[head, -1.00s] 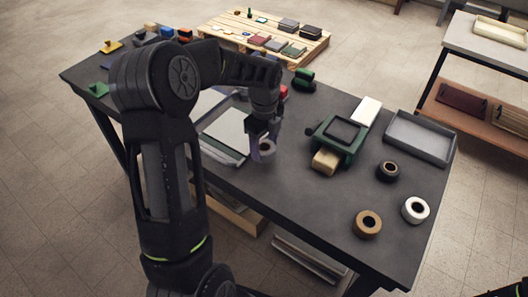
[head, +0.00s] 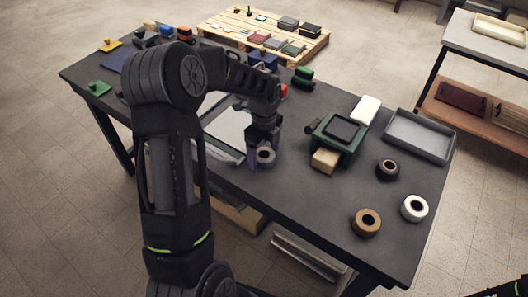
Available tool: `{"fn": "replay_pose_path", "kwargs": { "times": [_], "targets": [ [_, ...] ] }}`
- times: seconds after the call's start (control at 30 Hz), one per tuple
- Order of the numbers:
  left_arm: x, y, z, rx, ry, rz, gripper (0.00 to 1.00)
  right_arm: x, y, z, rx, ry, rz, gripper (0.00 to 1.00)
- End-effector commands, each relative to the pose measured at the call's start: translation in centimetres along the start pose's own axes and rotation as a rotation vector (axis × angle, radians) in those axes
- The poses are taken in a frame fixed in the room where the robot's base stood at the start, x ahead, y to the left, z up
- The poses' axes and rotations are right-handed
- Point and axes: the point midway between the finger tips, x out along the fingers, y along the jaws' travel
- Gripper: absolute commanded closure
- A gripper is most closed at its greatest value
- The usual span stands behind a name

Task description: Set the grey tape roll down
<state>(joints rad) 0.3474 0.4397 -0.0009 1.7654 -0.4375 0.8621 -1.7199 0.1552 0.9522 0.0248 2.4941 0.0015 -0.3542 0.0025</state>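The grey tape roll (head: 266,156) is at my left gripper (head: 261,153), near the front edge of the dark table (head: 300,205). The gripper points down and its fingers are closed about the roll. One finger shows at the roll's left; the other is hard to make out. The roll's hole faces the camera. I cannot tell whether its underside touches the table top. My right gripper is not in view; only a dark piece of my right arm shows in the bottom right corner.
A brown tape roll (head: 366,222), a white one (head: 414,208) and a black one (head: 388,169) lie at the right. A green-framed device (head: 337,138) with a tan block (head: 325,160) and a grey tray (head: 420,137) stand behind. The front middle of the table is clear.

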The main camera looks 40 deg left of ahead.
Motion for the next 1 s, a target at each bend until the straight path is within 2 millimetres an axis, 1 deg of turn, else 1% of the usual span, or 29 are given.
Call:
{"fn": "replay_pose_path", "kwargs": {
  "times": [0.27, 0.37, 0.47, 0.57, 0.83, 1.0],
  "targets": [
    [-0.1, 0.0, 0.0, 0.000, 0.000, 0.000, 0.17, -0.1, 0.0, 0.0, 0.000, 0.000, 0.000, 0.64],
    [-0.6, 0.0, 0.0, 0.000, 0.000, -0.001, 0.17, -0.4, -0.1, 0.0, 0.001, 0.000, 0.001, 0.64],
    [-1.3, -0.1, 0.1, 0.000, -0.001, -0.004, 0.17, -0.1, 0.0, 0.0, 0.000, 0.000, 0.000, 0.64],
    [-2.8, -0.1, 0.0, 0.000, -0.001, -0.005, 0.17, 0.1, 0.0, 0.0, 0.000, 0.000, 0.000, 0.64],
    [-8.4, -0.2, 0.0, -0.001, -0.002, -0.006, 0.17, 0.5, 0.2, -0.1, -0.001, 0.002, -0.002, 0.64],
    [-11.1, -0.1, 0.0, 0.000, -0.001, -0.003, 0.17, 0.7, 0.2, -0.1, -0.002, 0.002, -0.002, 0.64]
  ]
}}
